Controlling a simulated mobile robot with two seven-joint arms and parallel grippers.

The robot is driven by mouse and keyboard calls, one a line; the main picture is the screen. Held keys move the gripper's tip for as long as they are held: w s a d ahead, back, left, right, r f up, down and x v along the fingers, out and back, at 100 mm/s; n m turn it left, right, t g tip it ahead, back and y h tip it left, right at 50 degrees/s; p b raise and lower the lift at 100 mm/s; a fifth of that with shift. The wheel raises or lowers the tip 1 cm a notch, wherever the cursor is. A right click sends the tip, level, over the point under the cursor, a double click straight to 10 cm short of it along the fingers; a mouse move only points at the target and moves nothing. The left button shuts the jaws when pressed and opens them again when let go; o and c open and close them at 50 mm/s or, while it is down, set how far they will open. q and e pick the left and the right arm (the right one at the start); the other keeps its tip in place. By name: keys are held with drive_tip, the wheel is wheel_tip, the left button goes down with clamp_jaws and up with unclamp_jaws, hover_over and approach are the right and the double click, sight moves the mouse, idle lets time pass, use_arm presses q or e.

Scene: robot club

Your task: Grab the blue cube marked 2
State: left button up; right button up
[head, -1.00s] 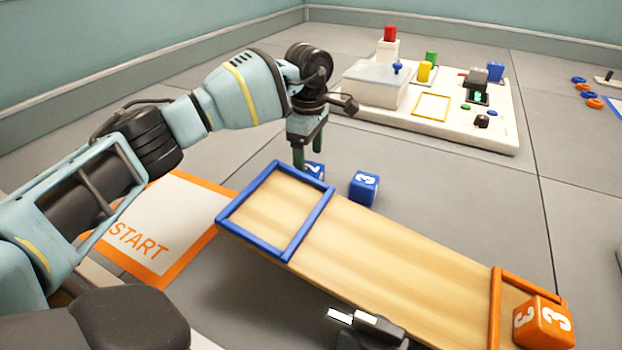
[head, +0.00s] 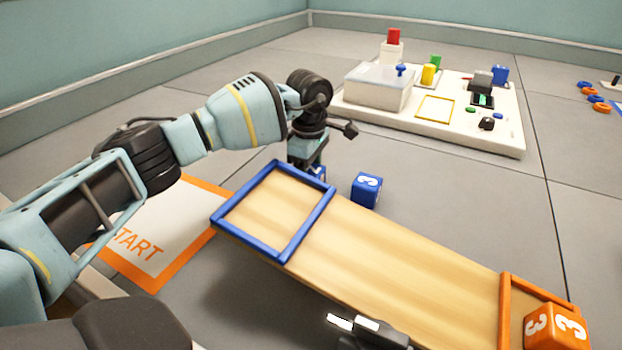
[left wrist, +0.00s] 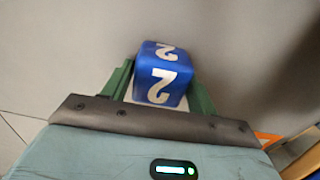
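The blue cube marked 2 (left wrist: 163,80) stands between the two green fingers of my left gripper in the left wrist view. My left gripper (left wrist: 160,88) is open around it, with a finger on each side and a narrow gap at the left. In the head view my left gripper (head: 307,165) points down behind the far corner of the blue-framed board end. Its fingertips are mostly hidden there, and only a little of cube 2 (head: 320,171) shows.
Another blue cube, marked 3 (head: 366,190), stands just right of my left gripper. The tilted wooden board (head: 400,255) lies in front, with an orange cube (head: 556,331) at its orange end. A white panel (head: 450,130) with coloured parts stands behind.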

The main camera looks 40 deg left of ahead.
use_arm(q)
drive_tip(key=c, duration=0.6)
wheel_tip(320, 180, up, 10)
drive_tip(key=p, duration=0.2)
drive_tip(key=shift+p, duration=0.4)
drive_tip(key=shift+c, duration=0.2)
